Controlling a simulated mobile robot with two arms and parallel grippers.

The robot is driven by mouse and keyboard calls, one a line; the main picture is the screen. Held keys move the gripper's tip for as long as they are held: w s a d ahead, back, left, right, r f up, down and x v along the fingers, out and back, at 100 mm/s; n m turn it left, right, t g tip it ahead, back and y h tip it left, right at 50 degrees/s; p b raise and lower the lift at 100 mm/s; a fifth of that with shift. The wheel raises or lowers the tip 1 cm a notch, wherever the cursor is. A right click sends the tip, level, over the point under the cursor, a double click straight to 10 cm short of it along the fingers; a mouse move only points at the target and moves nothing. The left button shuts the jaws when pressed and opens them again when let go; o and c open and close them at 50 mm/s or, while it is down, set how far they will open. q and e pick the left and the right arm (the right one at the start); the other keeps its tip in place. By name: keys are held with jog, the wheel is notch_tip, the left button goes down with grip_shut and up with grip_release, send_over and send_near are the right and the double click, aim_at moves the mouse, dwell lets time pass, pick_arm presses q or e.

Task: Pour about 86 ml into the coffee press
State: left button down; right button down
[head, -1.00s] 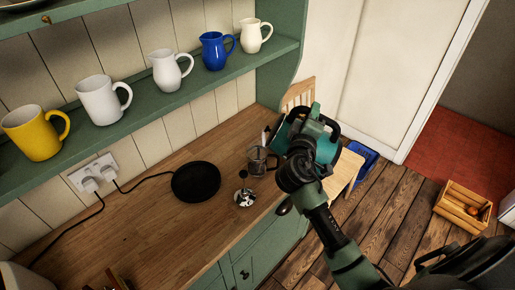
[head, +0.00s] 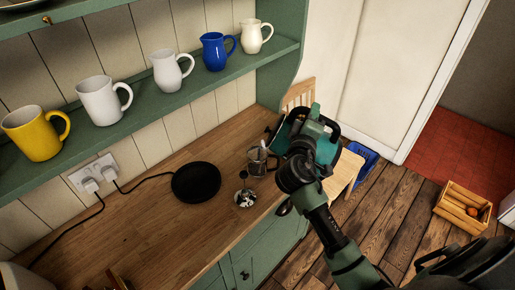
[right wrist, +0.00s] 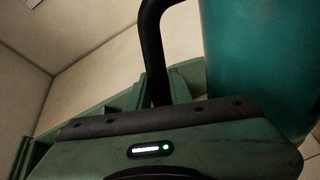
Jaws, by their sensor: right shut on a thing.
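The coffee press (head: 258,161) is a small glass beaker with a handle, upright near the counter's right edge and open at the top. Its plunger lid (head: 245,196) appears to lie apart, nearer on the counter. My right gripper (head: 304,146) is shut on the black handle of a teal kettle (head: 327,151), held just right of the press. The handle and the teal kettle body (right wrist: 262,65) also fill part of the right wrist view. My arm hides much of the kettle; its spout and any stream are not clear. My left gripper is out of view.
A round black kettle base (head: 196,182) sits on the wooden counter (head: 150,225), corded to a wall socket (head: 92,173). A shelf (head: 190,82) with several jugs and mugs hangs above. A wooden chair, a blue crate (head: 361,160) and a wooden crate (head: 462,208) stand beyond.

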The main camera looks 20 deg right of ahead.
aim_at(338, 143)
jog(key=shift+r, duration=0.15)
dwell(0.3)
jog(key=s+d+f+m+b, duration=0.1)
jog(key=f+b, duration=0.1)
jog(key=b, duration=0.1)
jog(key=s+d+f+m+b, duration=0.1)
jog(key=f+m+b, duration=0.1)
jog(key=b, duration=0.1)
jog(key=s+d+f+m+b, duration=0.1)
jog(key=f+m+b, duration=0.1)
jog(key=f+b, duration=0.1)
jog(key=shift+s+d, duration=0.2)
jog(key=shift+d, duration=0.2)
jog(key=s+d+f+m+b, duration=0.1)
jog(key=s+d+m+b, duration=0.1)
jog(key=d+m, duration=0.1)
jog(key=shift+s+f+b, duration=0.3)
jog(key=shift+f+b, duration=0.1)
jog(key=s+d+f+m+b, duration=0.3)
jog(key=f+m+b, duration=0.3)
jog(key=f, duration=0.1)
jog(key=shift+d+f, duration=0.2)
jog(key=shift+f, duration=0.05)
